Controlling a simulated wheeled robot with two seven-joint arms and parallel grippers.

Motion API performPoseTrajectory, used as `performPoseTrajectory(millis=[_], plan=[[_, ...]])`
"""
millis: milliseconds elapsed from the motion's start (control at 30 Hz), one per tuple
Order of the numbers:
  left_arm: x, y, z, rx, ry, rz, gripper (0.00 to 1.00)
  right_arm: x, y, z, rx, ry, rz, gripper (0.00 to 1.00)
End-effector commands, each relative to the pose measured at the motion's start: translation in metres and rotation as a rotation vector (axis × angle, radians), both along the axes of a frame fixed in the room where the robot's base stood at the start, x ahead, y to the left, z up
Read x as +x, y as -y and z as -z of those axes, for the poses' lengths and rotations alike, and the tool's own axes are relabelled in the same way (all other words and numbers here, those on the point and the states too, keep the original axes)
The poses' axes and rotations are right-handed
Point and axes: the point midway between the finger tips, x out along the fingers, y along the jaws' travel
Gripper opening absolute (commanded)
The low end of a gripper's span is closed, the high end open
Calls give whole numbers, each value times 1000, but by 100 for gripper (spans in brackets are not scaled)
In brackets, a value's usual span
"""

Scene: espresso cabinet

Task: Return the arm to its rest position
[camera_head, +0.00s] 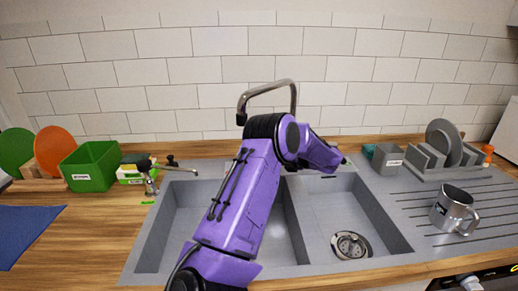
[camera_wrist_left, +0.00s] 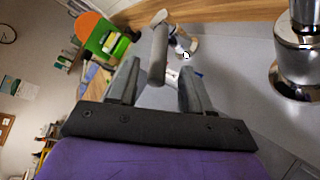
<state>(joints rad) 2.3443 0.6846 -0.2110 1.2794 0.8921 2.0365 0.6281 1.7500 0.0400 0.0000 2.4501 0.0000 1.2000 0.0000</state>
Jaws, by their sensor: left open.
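My left gripper (camera_wrist_left: 158,70) shows in the left wrist view with its two grey fingers apart. A grey rod-like metal piece shows between the fingertips in that view; I cannot tell whether it touches them. In the head view my purple left arm (camera_head: 240,200) rises from the bottom across the sink and bends to the right in front of the faucet (camera_head: 268,88). The gripper's fingers cannot be made out in the head view. My right gripper is not seen.
The grey sink (camera_head: 300,266) lies under the arm. A green bin (camera_head: 90,166) and a plate rack with an orange plate (camera_head: 54,150) stand at left. A metal mug (camera_head: 452,208) and a grey dish rack (camera_head: 440,172) are on the right drainboard. A blue mat (camera_head: 25,232) lies far left.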

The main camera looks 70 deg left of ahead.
Motion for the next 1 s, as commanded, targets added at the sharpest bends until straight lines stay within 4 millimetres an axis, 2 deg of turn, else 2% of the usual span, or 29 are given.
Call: performPoseTrajectory(millis=[33,200,567,767,1000], plan=[[8,8,1,2,0,2,49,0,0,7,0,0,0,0],[23,25,-7,1,0,1,49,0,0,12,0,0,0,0],[24,27,-9,-1,0,-1,49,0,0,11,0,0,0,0],[8,10,-6,-4,-2,-3,49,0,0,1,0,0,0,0],[-28,-29,6,-4,-2,-4,49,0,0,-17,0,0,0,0]])
